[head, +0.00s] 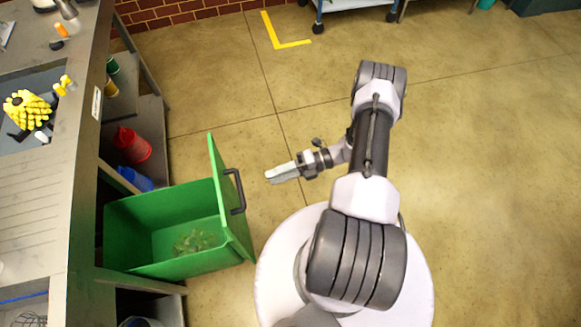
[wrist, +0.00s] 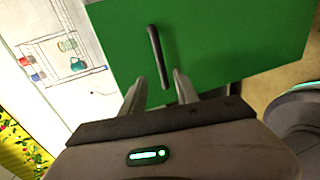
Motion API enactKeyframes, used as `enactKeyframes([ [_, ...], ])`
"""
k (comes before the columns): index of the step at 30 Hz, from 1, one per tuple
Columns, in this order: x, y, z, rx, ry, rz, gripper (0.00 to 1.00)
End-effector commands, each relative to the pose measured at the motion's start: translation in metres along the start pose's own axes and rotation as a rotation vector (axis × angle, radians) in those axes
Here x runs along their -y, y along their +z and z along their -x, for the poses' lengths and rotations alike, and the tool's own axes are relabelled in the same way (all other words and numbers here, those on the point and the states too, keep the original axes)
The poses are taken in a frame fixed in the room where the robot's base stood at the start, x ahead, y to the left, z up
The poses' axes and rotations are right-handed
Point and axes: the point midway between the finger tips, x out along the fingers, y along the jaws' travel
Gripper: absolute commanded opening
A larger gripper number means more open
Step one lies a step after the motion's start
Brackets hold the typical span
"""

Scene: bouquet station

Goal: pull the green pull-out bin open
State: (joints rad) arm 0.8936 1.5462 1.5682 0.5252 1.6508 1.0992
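The green pull-out bin (head: 165,225) stands well out from under the workbench, its open top showing leafy scraps inside. Its tall front panel (head: 229,200) carries a dark upright handle (head: 236,192). My gripper (head: 270,176) is to the right of the handle, apart from it, pointing toward the panel. In the wrist view the green panel (wrist: 220,40) fills the upper part, and the handle (wrist: 156,50) runs down toward the gap between my two fingers (wrist: 160,85). The fingers are spread, with nothing clamped between them.
The grey workbench (head: 85,130) runs along the left, with yellow gloves (head: 27,108) on it. A red container (head: 132,146) and a blue one (head: 134,179) are on the shelf beside the bin. Open floor lies right of the bin; a blue cart (head: 345,5) stands at the back.

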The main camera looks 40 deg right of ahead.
Motion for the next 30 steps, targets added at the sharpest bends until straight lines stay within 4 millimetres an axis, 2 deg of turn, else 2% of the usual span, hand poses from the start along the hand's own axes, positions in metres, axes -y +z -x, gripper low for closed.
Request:
enactKeyframes([
  [1,-0.001,0.001,0.014,0.004,-0.001,0.001,0.37],
  [3,-0.001,0.001,0.029,0.003,-0.001,0.001,0.37],
  [7,0.000,0.000,0.045,0.001,0.000,0.000,0.37],
  [21,0.000,0.000,0.049,-0.001,-0.001,0.000,0.37],
  [23,-0.004,0.003,0.050,-0.012,-0.011,0.021,0.37],
  [26,-0.042,0.019,0.056,-0.100,-0.091,0.189,0.37],
  [29,-0.116,0.036,0.055,-0.288,-0.222,0.530,0.37],
  [30,-0.149,0.038,0.052,-0.375,-0.269,0.684,0.37],
])
